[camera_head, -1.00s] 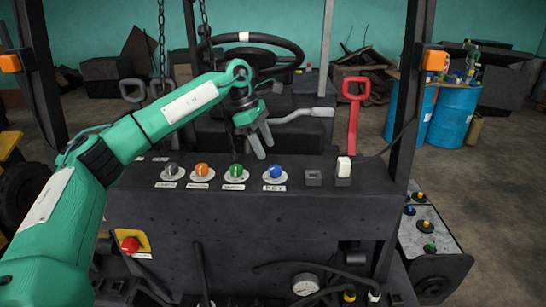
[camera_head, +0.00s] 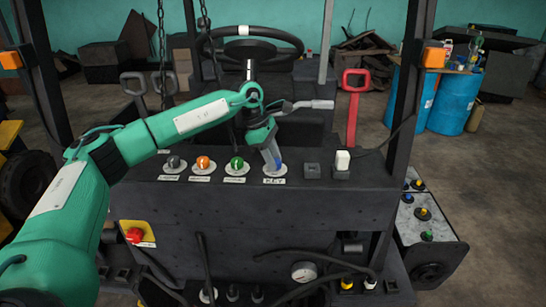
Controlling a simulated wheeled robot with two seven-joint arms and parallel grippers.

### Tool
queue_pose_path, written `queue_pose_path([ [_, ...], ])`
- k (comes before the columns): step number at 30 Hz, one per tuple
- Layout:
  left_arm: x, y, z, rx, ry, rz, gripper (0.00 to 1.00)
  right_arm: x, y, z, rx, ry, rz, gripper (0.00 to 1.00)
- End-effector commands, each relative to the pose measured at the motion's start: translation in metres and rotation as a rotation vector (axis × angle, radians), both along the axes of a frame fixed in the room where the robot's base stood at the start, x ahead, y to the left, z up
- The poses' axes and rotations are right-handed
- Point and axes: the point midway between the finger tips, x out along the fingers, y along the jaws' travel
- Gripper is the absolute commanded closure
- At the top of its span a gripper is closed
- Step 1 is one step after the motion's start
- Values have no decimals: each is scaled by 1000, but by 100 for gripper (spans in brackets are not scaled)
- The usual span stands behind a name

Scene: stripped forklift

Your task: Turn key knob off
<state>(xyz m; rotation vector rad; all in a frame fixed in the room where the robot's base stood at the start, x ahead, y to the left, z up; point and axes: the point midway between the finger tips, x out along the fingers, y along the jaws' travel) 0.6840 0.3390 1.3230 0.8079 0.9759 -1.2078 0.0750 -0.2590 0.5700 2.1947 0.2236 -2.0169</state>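The blue key knob (camera_head: 279,166) sits on a white round plate on the dark panel, above a label reading KEY (camera_head: 273,181). It is the rightmost of a row of coloured knobs. My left gripper (camera_head: 273,164) points down at it, with its grey fingers in front of and over the knob and hiding much of it. The fingers overlap in this view, so I cannot tell whether they are closed on the knob or just beside it. My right gripper is not in view.
Green (camera_head: 237,163), orange (camera_head: 202,163) and grey (camera_head: 174,163) knobs stand left of the key knob. A white switch (camera_head: 342,160) is to the right. A red lever (camera_head: 353,105) and the steering wheel (camera_head: 250,46) rise behind. Dark posts flank the panel.

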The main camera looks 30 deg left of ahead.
Motion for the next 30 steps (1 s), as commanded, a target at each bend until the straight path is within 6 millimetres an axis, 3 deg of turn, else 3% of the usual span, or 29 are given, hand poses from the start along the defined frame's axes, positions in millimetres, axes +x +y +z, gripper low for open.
queue_pose_path([
  [11, 0, 0, -2, -1, -1, 38, 89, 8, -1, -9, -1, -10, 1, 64],
  [20, -1, 0, -7, -1, -3, 224, 89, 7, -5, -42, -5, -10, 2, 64],
  [30, -3, -2, -6, -2, -3, 542, 89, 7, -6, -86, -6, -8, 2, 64],
])
